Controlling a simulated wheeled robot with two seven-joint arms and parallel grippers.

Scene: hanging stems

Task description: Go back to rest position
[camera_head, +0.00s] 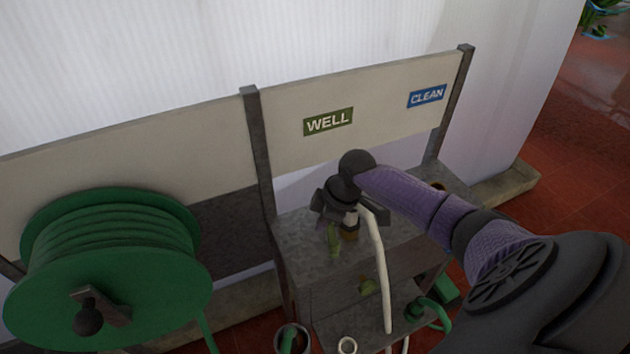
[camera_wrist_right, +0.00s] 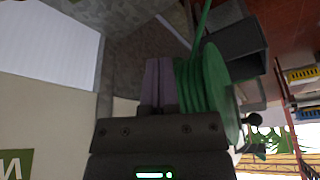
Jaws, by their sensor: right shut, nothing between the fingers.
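My right gripper (camera_head: 323,224) is over the grey bench, below the WELL sign, at the end of my purple arm that comes in from the right. Its dark body hides most of its fingers in the head view. In the right wrist view its two greyish-purple fingers (camera_wrist_right: 159,84) are together, with nothing seen between them. The green hose reel lies beyond them in that view. My left gripper is in neither view.
The green hose reel (camera_head: 115,262) stands at the left. A white hose (camera_head: 380,272) hangs by the grey bench (camera_head: 300,243), near my right gripper. A board behind carries a WELL sign (camera_head: 328,121) and a CLEAN sign (camera_head: 427,96). A bucket (camera_head: 291,338) stands below.

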